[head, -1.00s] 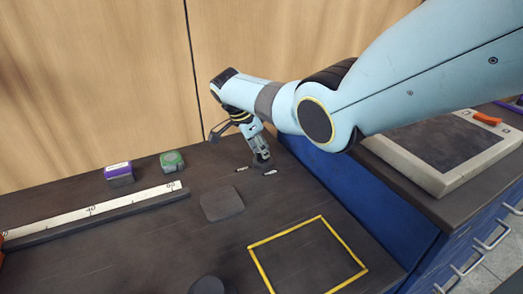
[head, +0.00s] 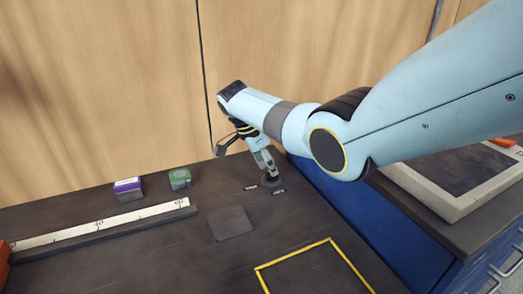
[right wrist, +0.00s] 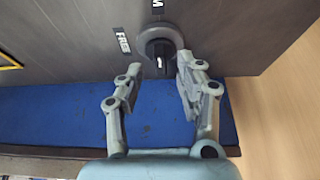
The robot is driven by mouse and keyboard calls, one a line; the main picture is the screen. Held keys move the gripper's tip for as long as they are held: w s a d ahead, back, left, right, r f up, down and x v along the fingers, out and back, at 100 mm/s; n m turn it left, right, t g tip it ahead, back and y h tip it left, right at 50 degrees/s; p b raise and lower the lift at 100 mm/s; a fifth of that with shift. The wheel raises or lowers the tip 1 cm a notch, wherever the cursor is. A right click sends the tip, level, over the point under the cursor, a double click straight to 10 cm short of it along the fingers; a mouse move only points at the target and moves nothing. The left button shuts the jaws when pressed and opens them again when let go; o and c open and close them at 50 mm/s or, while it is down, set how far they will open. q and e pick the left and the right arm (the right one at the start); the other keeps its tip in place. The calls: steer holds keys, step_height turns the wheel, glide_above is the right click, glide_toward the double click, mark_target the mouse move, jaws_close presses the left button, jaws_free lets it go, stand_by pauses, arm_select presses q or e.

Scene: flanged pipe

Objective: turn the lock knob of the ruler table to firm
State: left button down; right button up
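The lock knob (right wrist: 158,42) is a dark round knob with a raised grip and a small white mark, which in the right wrist view points down toward my gripper. A "FREE" label (right wrist: 122,40) lies to its left and a partly cut-off label ending in "M" (right wrist: 157,6) above it. In the head view the knob (head: 272,183) is at the right end of the dark table. My right gripper (right wrist: 158,84) is open, its two fingers at either side of the knob's near part; I cannot tell whether they touch it. My left gripper is out of view.
A white ruler (head: 100,224) lies along the table at left. A purple-and-white block (head: 128,188), a green block (head: 180,179), a grey pad (head: 230,224) and a yellow outlined square (head: 330,240) are on the table. A wooden wall stands behind; a blue cabinet (head: 360,215) is at right.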

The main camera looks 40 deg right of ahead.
steer(key=v, duration=0.9)
steer(key=shift+a+r, duration=0.2)
steer(key=shift+r, duration=0.1)
